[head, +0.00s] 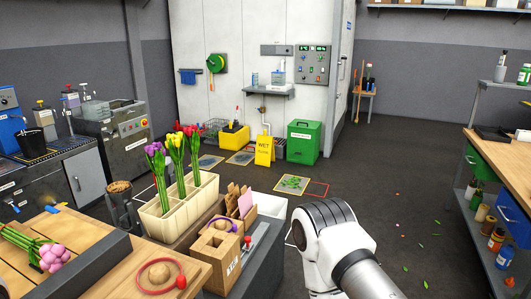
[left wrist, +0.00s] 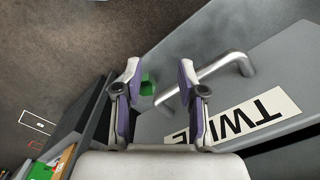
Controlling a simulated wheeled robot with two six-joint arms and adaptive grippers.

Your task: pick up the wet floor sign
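The yellow wet floor sign (head: 265,150) stands upright on the dark floor near the back wall, just left of a green bin. The sign does not show in the left wrist view. My left gripper (left wrist: 160,88) is open, with its two fingers apart and nothing held. A metal bar handle (left wrist: 222,67) on a grey drawer front passes behind its right finger, and one end shows between the fingers. I cannot tell how far off it is. A white arm of mine enters the head view from the bottom right, but no right gripper shows.
A green bin (head: 303,142) and a yellow bucket (head: 234,138) flank the sign. A picture mat (head: 292,184) lies on the floor before it. A bench with a cream tulip crate (head: 165,225) is in the left foreground.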

